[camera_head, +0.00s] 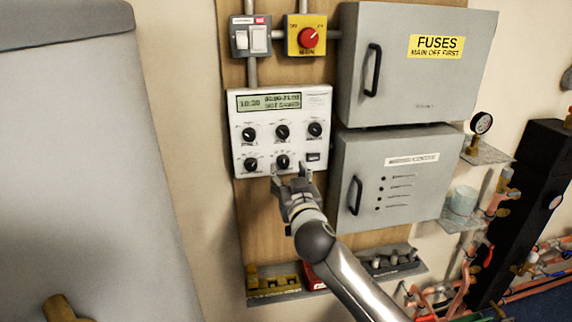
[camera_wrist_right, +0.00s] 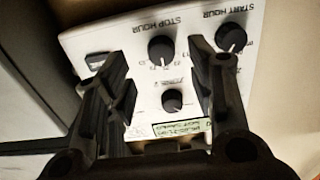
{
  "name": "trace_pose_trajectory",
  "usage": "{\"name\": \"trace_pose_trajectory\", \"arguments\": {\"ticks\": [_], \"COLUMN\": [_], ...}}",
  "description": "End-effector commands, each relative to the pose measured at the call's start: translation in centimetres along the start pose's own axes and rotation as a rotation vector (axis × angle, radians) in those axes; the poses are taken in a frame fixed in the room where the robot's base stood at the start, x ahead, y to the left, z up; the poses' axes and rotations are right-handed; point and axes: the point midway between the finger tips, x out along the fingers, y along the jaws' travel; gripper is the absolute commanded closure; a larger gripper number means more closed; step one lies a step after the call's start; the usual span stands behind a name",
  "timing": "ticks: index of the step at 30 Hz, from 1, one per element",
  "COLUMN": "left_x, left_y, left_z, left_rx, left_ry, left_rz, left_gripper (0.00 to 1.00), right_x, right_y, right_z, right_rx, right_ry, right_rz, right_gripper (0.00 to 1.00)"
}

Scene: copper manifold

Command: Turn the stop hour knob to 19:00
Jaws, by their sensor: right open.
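The stop hour knob (camera_head: 283,161) is the middle black dial in the lower row of the white timer panel (camera_head: 240,128). In the right wrist view, this knob (camera_wrist_right: 162,50) appears upside down beside its STOP HOUR label. My right gripper (camera_head: 291,170) is open, its fingertips at the knob's lower edge in the head view. In the wrist view, its two fingers (camera_wrist_right: 158,58) stand on either side of the knob, with visible gaps. Contact cannot be told. The panel display (camera_head: 269,102) is lit, with text too small to read surely. My left gripper is not in view.
The start hour knob (camera_head: 250,165) sits just left, and a dark square button (camera_head: 314,156) just right. Several other dials are above. Grey cabinets (camera_head: 400,70) with handles stand at the right. A shelf (camera_head: 275,298) with small parts is below.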

Motion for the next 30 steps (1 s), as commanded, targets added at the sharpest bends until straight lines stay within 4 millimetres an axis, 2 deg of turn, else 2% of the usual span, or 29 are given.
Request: {"name": "trace_pose_trajectory", "arguments": {"ticks": [6,12,25,30], "left_x": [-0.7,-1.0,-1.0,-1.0], "left_y": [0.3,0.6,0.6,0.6], "left_z": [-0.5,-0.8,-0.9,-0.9], "left_rx": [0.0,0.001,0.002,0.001], "left_ry": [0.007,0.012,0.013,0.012], "left_rz": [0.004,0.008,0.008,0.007], "left_gripper": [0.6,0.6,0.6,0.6], "right_x": [2.5,3.9,4.4,4.4], "right_y": [-0.1,0.0,0.0,0.0], "right_z": [-0.1,-0.1,0.0,0.0], "right_rx": [-0.001,-0.002,-0.001,-0.001], "right_ry": [-0.001,0.0,0.0,0.0], "right_rz": [0.0,-0.001,-0.001,-0.001], "right_gripper": [0.5,0.5,0.5,0.71]}}
